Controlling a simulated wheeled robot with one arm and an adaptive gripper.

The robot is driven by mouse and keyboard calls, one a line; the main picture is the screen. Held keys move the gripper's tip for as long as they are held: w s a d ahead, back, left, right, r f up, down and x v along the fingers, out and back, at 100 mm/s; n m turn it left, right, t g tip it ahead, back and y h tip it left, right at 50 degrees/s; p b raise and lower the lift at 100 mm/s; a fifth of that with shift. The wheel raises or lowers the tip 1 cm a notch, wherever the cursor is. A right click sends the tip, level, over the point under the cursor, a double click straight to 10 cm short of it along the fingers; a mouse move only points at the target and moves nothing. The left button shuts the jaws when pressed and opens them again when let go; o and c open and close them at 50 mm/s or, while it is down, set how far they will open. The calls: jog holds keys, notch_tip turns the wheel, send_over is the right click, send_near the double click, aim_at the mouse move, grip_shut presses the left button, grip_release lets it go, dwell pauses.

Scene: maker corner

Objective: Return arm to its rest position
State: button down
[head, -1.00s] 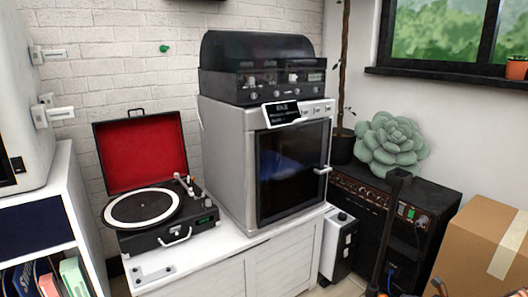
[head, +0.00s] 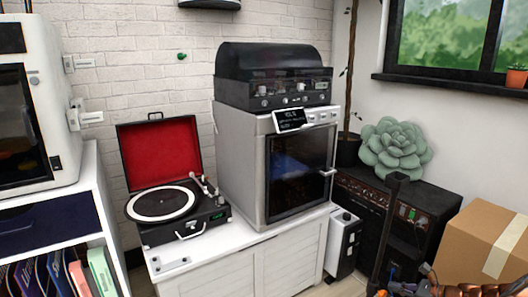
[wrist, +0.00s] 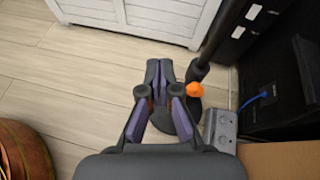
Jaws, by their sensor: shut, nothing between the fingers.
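My gripper (wrist: 158,80) shows in the wrist view, pointing down over the wooden floor (wrist: 100,70). Its two fingers are together at the tips, with nothing between them. Past the fingers is a dark round base with a black pole (wrist: 215,35) rising from it; I cannot tell how far below the fingers it is. An orange knob (wrist: 194,89) is just right of the fingertips. In the head view the gripper cannot be made out; only dark and orange parts show at the bottom right edge.
A white cabinet (head: 235,268) bears an open record player (head: 170,205) and a grey oven-like machine (head: 240,165). A black amplifier (head: 400,205) and a cardboard box (head: 480,245) stand at right. A white shelf (head: 110,220) is at left.

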jog(key=s+a+r+n+g+y+p, duration=0.15)
jog(key=a+r+n+p, duration=0.25)
jog(key=a+r, duration=0.45)
jog(key=s+a+r+n+g+p, duration=0.2)
jog(key=a+r+n+g+p, duration=0.1)
jog(key=a+r, duration=0.5)
jog(key=s+a+r+n+g+y+p, duration=0.15)
jog(key=a+r+n+p, duration=0.25)
jog(key=a+r, duration=0.45)
jog(key=s+a+r+n+g+h+p, duration=0.35)
jog(key=s+a+r+n+p, duration=0.45)
jog(key=s+r, duration=0.5)
jog(key=s+d+r+n+g+h+p, duration=0.1)
jog(key=s+d+r+n+h+p, duration=0.1)
jog(key=s+r+p, duration=0.5)
jog(key=s+d+r+n+g+h+p, duration=0.1)
jog(key=s+d+r+n+h+p, duration=0.2)
jog(key=s, duration=1.3)
notch_tip(320, 180, up, 6)
jog(key=n+h+p, duration=0.2)
jog(key=h+p, duration=0.1)
jog(key=p, duration=0.2)
jog(key=shift+s+d+n, duration=0.15)
jog(key=shift+s+n, duration=0.05)
jog(key=shift+n, duration=0.1)
jog(key=c, duration=1.9)
grip_release()
jog(key=shift+r, duration=0.1)
